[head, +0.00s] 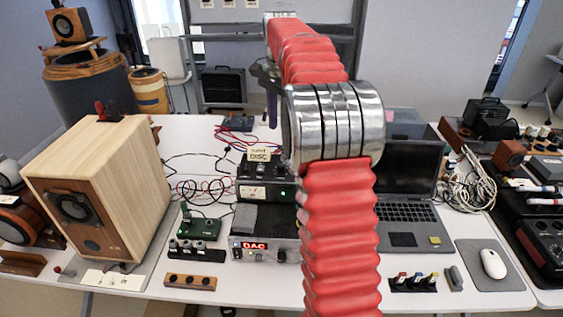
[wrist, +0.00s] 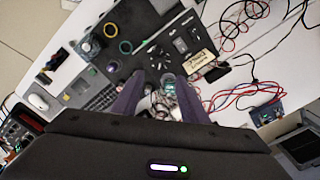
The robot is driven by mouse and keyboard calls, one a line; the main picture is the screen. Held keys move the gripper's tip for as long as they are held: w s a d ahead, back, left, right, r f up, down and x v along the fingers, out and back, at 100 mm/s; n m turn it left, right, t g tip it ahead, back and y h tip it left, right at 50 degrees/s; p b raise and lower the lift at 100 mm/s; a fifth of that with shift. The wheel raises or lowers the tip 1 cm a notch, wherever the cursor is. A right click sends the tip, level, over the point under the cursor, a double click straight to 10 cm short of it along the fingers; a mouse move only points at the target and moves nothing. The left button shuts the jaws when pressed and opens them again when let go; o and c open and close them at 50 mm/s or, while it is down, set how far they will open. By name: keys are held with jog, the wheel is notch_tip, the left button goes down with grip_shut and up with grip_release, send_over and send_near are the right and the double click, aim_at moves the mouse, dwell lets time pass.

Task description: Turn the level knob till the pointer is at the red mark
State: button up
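A metal box with a red "DAC" display (head: 254,245) and small knobs on its front stands at the table's front, left of my arm. A box with a white meter (head: 253,192) and a green light stands behind it. I cannot tell which knob is the level knob, and the pointer and red mark are too small to make out. My gripper (wrist: 153,82) is open and empty, its two purple fingers apart over the table clutter in the wrist view. In the head view it is mostly hidden behind my red arm, with one purple finger showing.
A wooden speaker (head: 128,195) stands at left. A wooden strip with dark knobs (head: 190,281) lies at the front. A laptop (head: 405,213), cables (head: 472,182) and a mouse (head: 493,264) are at right. A lettered sign (wrist: 200,65) shows in the wrist view.

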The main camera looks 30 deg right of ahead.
aim_at(280, 165)
jog(key=shift+f, duration=0.1)
dwell(0.3)
notch_tip(280, 165, down, 14)
jog(key=shift+r, duration=0.15)
dwell(0.5)
grip_shut()
dwell(0.4)
